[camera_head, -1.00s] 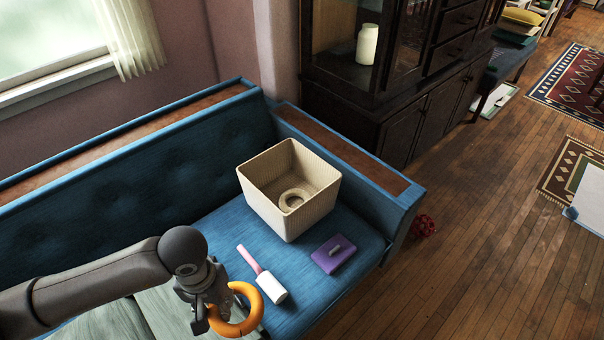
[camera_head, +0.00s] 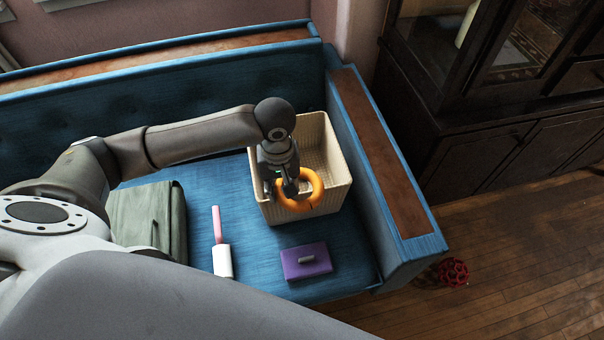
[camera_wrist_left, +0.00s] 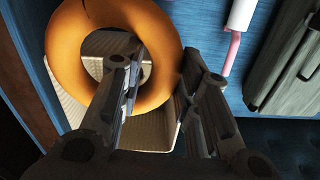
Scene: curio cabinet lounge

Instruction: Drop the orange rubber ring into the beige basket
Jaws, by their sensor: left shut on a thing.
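The orange rubber ring (camera_head: 318,188) is held in my left gripper (camera_head: 287,188), at the near side of the beige basket (camera_head: 335,204) on the blue sofa seat. The ring covers part of the basket's near rim in the head view; its exact height above the rim is hard to tell. In the left wrist view the ring (camera_wrist_left: 66,60) is large and close, with one side between the fingers (camera_wrist_left: 155,80). Part of the basket (camera_wrist_left: 75,108) shows behind and below it there. My right gripper is not in view.
A purple box-like item (camera_head: 306,268) and a pink-handled white roller (camera_head: 222,258) lie on the seat in front of the basket. A green-grey cushion (camera_head: 150,225) is at left. The sofa armrest (camera_head: 385,165) stands right of the basket; a dark cabinet (camera_head: 500,140) is beyond.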

